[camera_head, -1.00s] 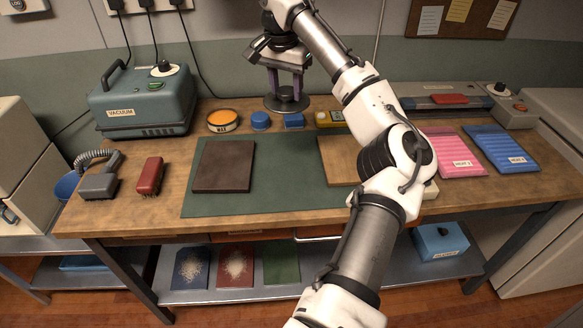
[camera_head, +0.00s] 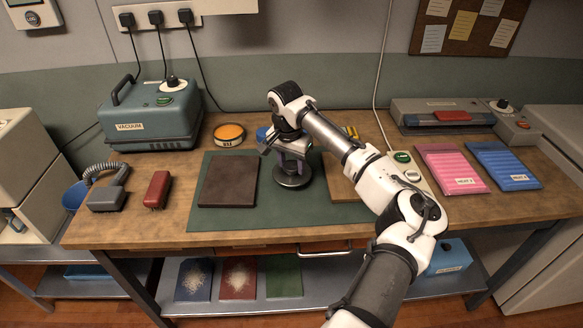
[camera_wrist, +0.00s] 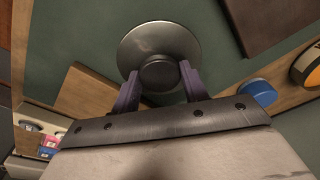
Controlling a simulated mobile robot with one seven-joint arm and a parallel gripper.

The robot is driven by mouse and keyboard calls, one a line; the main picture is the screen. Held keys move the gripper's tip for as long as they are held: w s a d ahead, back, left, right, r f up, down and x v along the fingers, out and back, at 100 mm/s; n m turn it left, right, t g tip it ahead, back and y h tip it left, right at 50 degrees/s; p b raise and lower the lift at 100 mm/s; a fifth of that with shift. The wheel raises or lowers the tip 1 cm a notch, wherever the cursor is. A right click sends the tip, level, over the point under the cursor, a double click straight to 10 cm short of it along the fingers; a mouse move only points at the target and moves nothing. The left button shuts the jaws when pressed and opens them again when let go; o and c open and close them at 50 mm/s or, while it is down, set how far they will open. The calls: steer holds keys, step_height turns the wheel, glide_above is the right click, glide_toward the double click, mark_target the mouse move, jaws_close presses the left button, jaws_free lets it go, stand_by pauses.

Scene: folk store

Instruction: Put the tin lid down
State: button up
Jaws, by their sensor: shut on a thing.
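The tin lid (camera_head: 291,182) is a round grey metal disc with a dark knob. It is over the green mat (camera_head: 262,215), between the dark brown slab (camera_head: 228,182) and the wooden board (camera_head: 343,187). My gripper (camera_head: 291,160) is shut on the lid's knob from above. In the wrist view, the purple fingers of my gripper (camera_wrist: 158,80) sit on both sides of the knob, and the lid (camera_wrist: 145,38) shows flat against the green. Whether the lid touches the mat or hangs just above it, I cannot tell.
A tin marked WAX (camera_head: 229,134) stands behind the mat. A blue cap (camera_wrist: 260,92) is near my gripper in the wrist view. The vacuum unit (camera_head: 150,118) is at the back left. Pink bags (camera_head: 452,168) and blue bags (camera_head: 503,165) lie right. The mat's front strip is clear.

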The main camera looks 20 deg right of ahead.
mark_target(289, 168)
steer(key=shift+f, duration=1.3)
steer(key=shift+f, duration=0.15)
steer(key=o, duration=1)
steer(key=r, duration=0.4)
steer(key=r+b, duration=0.1)
steer(key=r, duration=0.3)
steer(key=s+a+r+b, duration=0.1)
steer(key=r, duration=0.3)
steer(key=shift+r, duration=0.15)
